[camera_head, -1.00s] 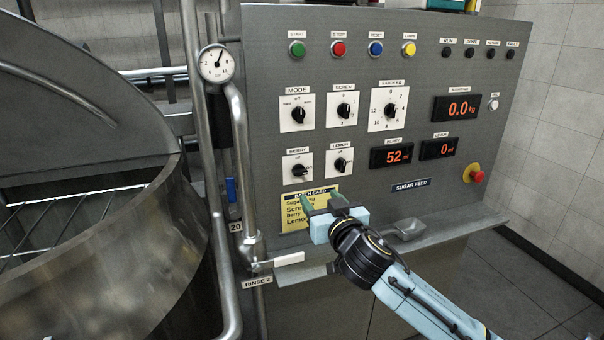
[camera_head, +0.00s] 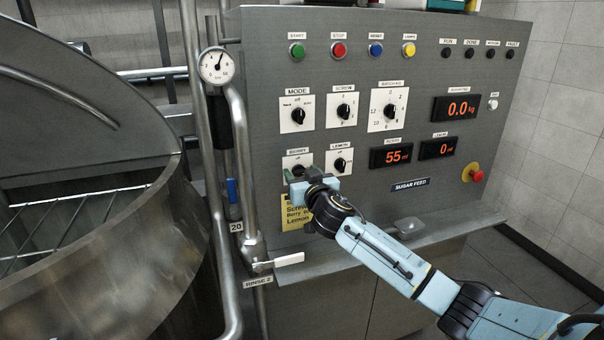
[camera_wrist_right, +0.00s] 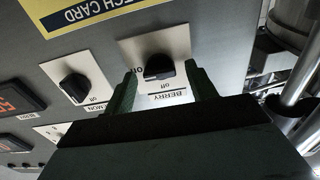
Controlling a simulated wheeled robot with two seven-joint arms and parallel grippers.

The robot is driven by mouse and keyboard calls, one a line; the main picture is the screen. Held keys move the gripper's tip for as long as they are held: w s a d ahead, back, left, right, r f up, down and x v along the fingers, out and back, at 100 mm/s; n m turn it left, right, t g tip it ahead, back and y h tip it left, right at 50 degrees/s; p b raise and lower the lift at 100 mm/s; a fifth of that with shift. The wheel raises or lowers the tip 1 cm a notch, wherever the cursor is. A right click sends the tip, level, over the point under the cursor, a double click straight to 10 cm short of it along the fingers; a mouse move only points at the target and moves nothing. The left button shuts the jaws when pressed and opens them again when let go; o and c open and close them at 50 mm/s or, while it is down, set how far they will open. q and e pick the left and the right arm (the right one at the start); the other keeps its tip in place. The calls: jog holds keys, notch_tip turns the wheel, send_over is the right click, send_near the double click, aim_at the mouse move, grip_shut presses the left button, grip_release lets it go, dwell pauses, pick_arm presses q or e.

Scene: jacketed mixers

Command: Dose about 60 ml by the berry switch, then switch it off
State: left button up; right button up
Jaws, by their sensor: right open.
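The berry switch (camera_head: 297,159) is a black knob on a white plate, low on the left of the panel. It also shows upside down in the right wrist view (camera_wrist_right: 158,67), its handle lying crosswise beside the "on" mark. My right gripper (camera_head: 297,176) is open at this switch and partly covers it. In the right wrist view its two fingers stand either side of the knob; I cannot tell if they touch it. The berry display (camera_head: 392,156) reads 55 ml. My left gripper is not in view.
The lemon switch (camera_head: 340,161) is just right of the berry switch. The yellow batch card (camera_head: 294,213) is below, partly covered by my arm. A pipe with a gauge (camera_head: 216,66) and a steel vessel (camera_head: 120,250) stand left. A red emergency button (camera_head: 476,175) is right.

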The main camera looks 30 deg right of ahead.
jog(key=shift+w, duration=0.1)
jog(key=c, duration=1)
jog(key=shift+n, duration=0.3)
jog(key=n+p, duration=0.1)
jog(key=n, duration=0.3)
jog(key=shift+a, duration=0.1)
jog(key=n+p, duration=0.1)
jog(key=n, duration=0.4)
jog(key=n+p, duration=0.1)
jog(key=n, duration=0.3)
jog(key=shift+f+p, duration=0.1)
jog(key=shift+p, duration=0.25)
jog(key=shift+a+f+n+p, duration=0.1)
jog(key=shift+n+p, duration=0.4)
jog(key=shift+n, duration=1.7)
